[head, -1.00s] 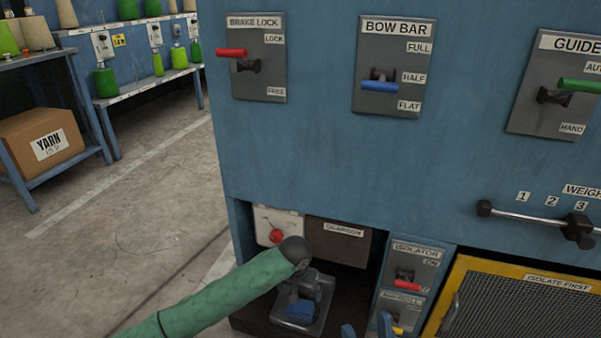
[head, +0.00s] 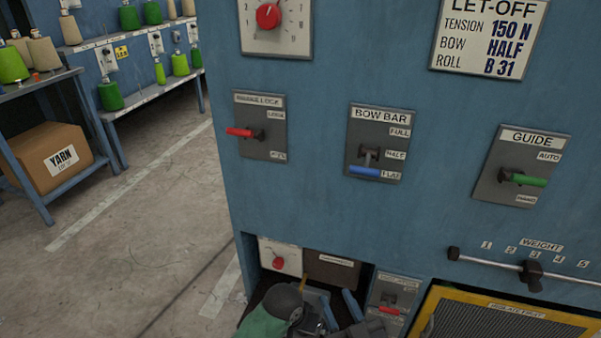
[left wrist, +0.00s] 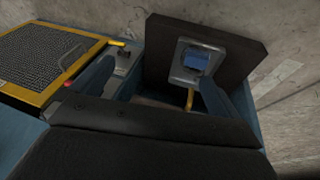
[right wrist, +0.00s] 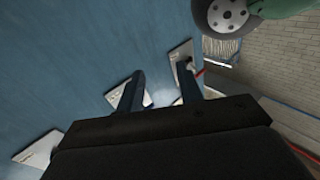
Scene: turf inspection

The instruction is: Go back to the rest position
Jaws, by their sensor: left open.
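The blue panel (head: 320,215) fills the middle.
A yellow-framed mesh guard (head: 500,318) is low right. Shelves and a yarn box (head: 45,160) stand left, beyond open floor (head: 140,220).

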